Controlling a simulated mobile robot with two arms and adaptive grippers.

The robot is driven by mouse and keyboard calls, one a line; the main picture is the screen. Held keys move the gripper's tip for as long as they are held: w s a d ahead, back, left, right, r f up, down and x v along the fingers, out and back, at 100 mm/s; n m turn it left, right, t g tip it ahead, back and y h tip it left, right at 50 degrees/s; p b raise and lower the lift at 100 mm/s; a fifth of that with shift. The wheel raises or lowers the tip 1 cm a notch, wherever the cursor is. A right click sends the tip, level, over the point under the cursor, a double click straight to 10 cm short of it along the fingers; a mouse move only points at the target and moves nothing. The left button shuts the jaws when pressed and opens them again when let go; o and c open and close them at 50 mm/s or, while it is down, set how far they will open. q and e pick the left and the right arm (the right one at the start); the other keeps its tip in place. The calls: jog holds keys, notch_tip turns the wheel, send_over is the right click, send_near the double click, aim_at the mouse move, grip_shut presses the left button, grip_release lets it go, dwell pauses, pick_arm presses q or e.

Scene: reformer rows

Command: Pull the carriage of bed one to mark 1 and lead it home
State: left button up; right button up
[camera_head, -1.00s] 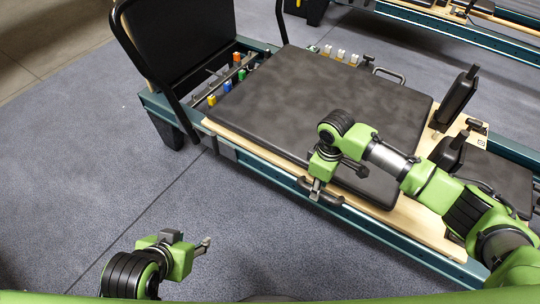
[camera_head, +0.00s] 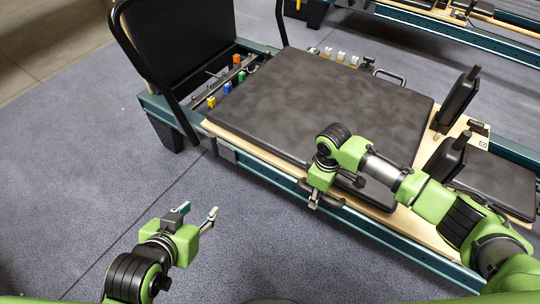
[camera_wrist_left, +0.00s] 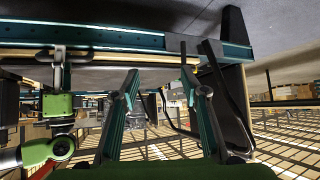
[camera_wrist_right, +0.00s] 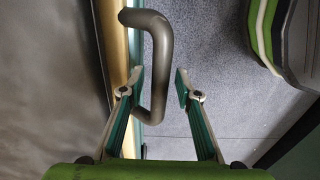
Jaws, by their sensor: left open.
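Bed one's carriage (camera_head: 330,105) is a dark padded platform with a pale wooden edge, on teal rails. A dark bent handle (camera_head: 335,199) sticks out from its near side. My right gripper (camera_head: 313,204) is at this handle. My left gripper (camera_head: 198,209) is open and empty over the floor, left of the bed. Mark 1 cannot be made out.
A black upright board (camera_head: 180,45) with a bar frame stands at the bed's left end. Several coloured spring tabs (camera_head: 228,88) sit beside it. Two black shoulder rests (camera_head: 457,98) stand at the right. Another bed (camera_head: 460,30) is behind. The floor at left (camera_head: 80,150) is clear.

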grip_shut()
